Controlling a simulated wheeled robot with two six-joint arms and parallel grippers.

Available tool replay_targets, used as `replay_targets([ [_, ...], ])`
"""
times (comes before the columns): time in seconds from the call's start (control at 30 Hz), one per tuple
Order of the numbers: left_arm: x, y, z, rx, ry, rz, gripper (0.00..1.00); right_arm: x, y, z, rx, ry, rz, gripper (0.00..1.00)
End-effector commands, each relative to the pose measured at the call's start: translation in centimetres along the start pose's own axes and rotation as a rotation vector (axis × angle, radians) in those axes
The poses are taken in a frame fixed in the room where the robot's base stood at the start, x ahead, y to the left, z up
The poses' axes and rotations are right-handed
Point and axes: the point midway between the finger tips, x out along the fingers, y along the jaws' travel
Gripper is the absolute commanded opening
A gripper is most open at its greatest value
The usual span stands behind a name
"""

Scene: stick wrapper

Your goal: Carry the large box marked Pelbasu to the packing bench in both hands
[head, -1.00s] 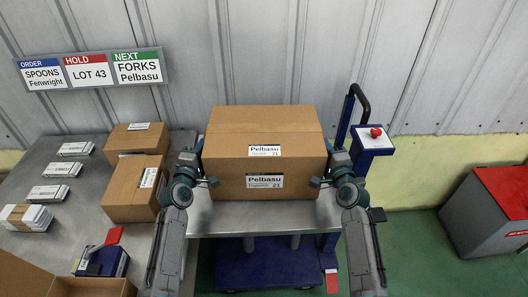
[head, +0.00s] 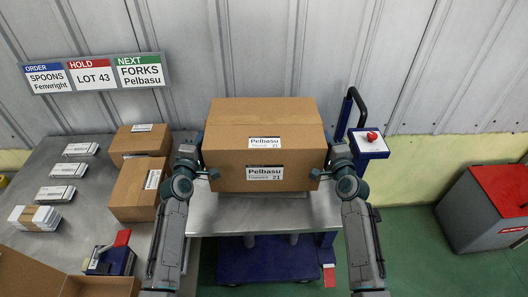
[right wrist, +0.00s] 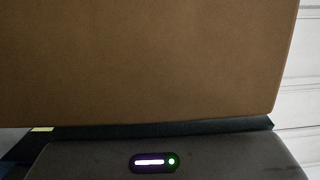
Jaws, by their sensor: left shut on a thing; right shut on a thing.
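The large brown box marked Pelbasu (head: 265,150) is level in front of me, over the steel top of a blue lift cart (head: 225,222). A dark strip shows under it, and it seems slightly clear of the top. My left gripper (head: 203,168) is shut on its left side and my right gripper (head: 326,168) on its right side. The fingertips are partly hidden by the wrists and box. In the right wrist view, the box's plain cardboard face (right wrist: 150,60) fills most of the picture. A grey metal bench (head: 60,215) is at the left.
On the bench are two smaller cartons (head: 138,188), several white labelled packs (head: 55,194), a red-and-blue tape tool (head: 112,256) and an open box (head: 95,287). The cart's handle post with a red button (head: 372,136) stands right. A red-topped grey bin (head: 490,205) is far right.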

Motion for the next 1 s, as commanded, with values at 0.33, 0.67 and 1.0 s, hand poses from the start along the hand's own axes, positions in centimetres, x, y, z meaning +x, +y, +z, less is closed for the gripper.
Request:
replay_targets([
  [0.33,0.1,0.8,-0.1,0.001,0.003,0.015,0.00,0.1,-0.8,-0.1,-0.001,0.003,-0.014,0.00],
  [0.67,0.1,-0.1,-0.1,0.001,0.004,0.016,0.00,0.1,0.1,-0.1,-0.001,0.003,-0.014,0.00],
  [1.0,0.1,-1.8,-0.1,0.001,0.004,0.016,0.00,0.1,1.8,-0.1,-0.001,0.004,-0.015,0.00],
])
